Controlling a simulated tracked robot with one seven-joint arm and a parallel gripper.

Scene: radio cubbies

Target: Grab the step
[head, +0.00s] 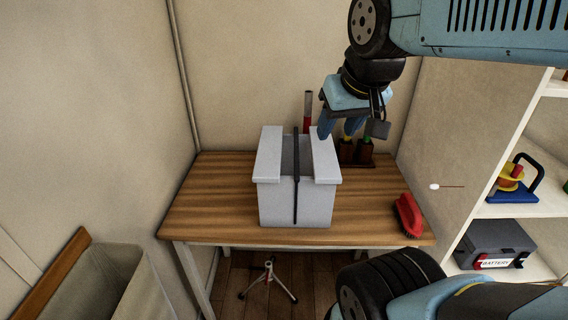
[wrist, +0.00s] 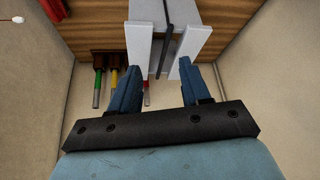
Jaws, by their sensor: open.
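The one thing that could be the step is a pale grey, box-like block (head: 285,207) with two flat ledges on top and a dark upright strip down its middle. It stands upright on the wooden table (head: 205,215). In the wrist view the block (wrist: 140,45) shows at the top, beyond my fingertips. My gripper (head: 338,130) is open, above and behind the block's right rear corner. In the wrist view its two blue fingers (wrist: 161,70) are spread with nothing held between them. The block's rear face is hidden in the head view.
A wooden rack (wrist: 105,59) with green-, yellow- and red-marked tools is close to my fingers. A red brush-like thing (head: 408,214) lies at the table's right edge. Shelves (head: 530,205) stand right, a bin (head: 95,285) left, and a small tripod (head: 268,280) below. The table's left is clear.

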